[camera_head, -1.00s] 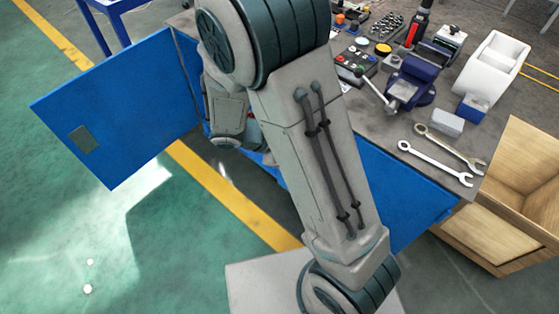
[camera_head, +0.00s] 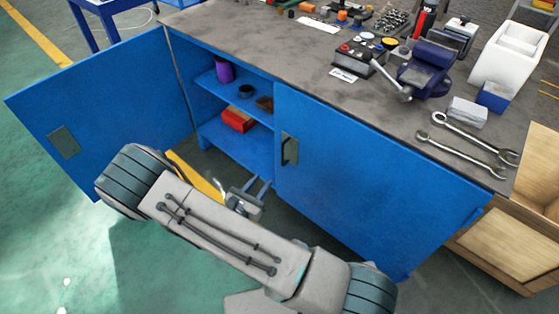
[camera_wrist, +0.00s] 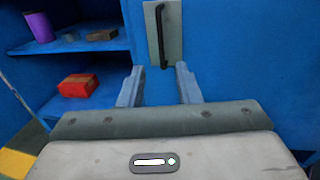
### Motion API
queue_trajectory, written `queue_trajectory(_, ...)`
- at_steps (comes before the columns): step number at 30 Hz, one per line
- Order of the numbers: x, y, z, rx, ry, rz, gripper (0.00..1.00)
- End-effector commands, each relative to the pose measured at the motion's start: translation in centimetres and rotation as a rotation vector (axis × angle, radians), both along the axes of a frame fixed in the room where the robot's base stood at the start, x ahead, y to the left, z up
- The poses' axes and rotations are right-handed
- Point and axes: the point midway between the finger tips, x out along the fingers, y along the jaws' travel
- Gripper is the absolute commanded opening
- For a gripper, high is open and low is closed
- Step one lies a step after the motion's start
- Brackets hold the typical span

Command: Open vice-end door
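The vice-end door (camera_head: 375,180) is the blue right-hand cabinet door, below the blue vice (camera_head: 428,68); it looks shut. Its black bar handle (camera_head: 291,150) sits on a grey plate near the door's left edge. The handle (camera_wrist: 162,35) also shows upright in the wrist view, beyond and slightly right of centre between my fingers. My gripper (camera_head: 259,185) is low in front of the cabinet, below and left of the handle and apart from it. In the wrist view my gripper (camera_wrist: 160,80) has its fingers spread with nothing between them.
The other blue door (camera_head: 100,110) stands wide open at left. The open shelves hold a purple cylinder (camera_head: 224,71) and a red box (camera_head: 238,119). A wooden crate (camera_head: 510,235) stands at the right. Wrenches and tools lie on the bench top (camera_head: 290,45).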

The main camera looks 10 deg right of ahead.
Motion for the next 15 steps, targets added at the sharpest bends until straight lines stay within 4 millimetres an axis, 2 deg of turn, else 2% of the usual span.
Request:
queue_trajectory(9, 4.8, -4.7, -0.2, 0.001, -0.002, -0.007, 0.30)
queue_trajectory(15, 7.4, -7.1, -0.2, 0.002, -0.001, -0.007, 0.30)
